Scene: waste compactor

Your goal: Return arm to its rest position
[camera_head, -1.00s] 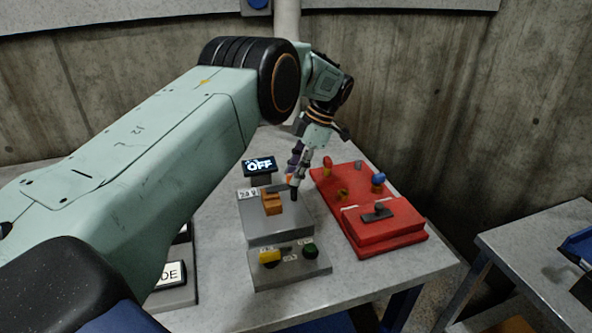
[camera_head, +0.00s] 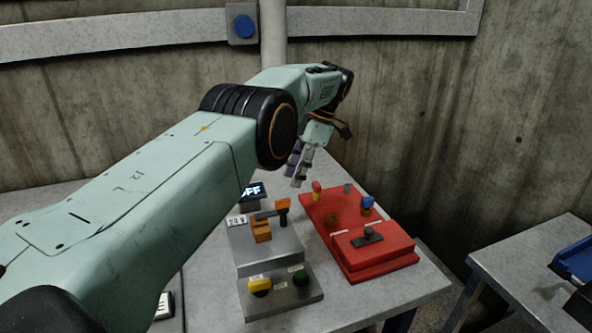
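My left arm (camera_head: 150,190) comes in from the left and reaches over the table (camera_head: 218,292). My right gripper is not in view.
The grey box carries an orange block (camera_head: 261,230), a lever with an orange-topped handle (camera_head: 283,210), a yellow button (camera_head: 259,285) and a green button (camera_head: 300,278). A red panel (camera_head: 372,258) stands to the right. A display (camera_head: 252,191) is partly hidden by my arm. Concrete walls stand behind.

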